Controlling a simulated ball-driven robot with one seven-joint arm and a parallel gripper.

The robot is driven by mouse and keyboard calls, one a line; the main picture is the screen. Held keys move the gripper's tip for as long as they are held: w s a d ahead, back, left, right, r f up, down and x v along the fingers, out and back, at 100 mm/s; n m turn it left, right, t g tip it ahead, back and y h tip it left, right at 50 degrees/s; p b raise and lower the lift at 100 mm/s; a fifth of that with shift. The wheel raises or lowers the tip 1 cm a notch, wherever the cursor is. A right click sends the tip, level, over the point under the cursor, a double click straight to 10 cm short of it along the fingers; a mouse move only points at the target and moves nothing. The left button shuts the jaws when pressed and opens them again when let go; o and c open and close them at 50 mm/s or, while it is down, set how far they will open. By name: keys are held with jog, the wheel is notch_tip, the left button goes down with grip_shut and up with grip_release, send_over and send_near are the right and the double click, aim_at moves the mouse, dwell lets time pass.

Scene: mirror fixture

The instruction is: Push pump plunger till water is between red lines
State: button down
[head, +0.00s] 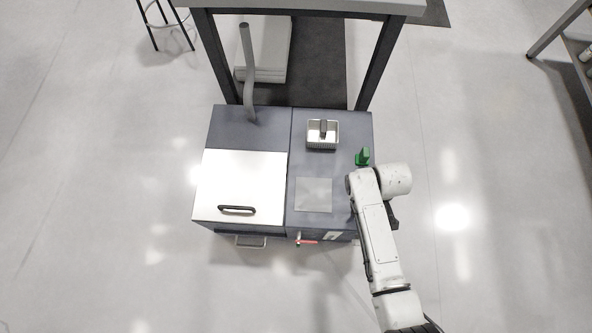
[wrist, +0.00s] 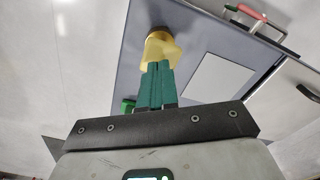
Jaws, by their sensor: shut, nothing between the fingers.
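My gripper (wrist: 157,85) shows in the wrist view with its green fingers together and nothing between them. Its tips overlap a yellow rounded part (wrist: 162,46) with a darker far end, near the fixture's edge; I cannot tell whether they touch. I cannot tell whether this part is the pump plunger. In the head view my arm hides the gripper and the yellow part. A green part (head: 363,157) stands at the right side of the grey fixture (head: 250,126); a green piece also shows in the wrist view (wrist: 127,105). No water or red lines can be made out.
The fixture has a white lid with a black handle (head: 237,210), a grey plate (head: 313,195), a metal box (head: 323,133), a bent grey pipe (head: 247,70) and a red lever (head: 305,241) in front. A dark-framed table (head: 300,8) stands behind.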

jog(key=shift+f, duration=0.1)
dwell(0.6)
jog(key=shift+f+b, duration=1.55)
jog(key=shift+f, duration=0.55)
jog(key=shift+r, duration=0.1)
notch_tip(320, 180, up, 9)
jog(key=p, duration=0.9)
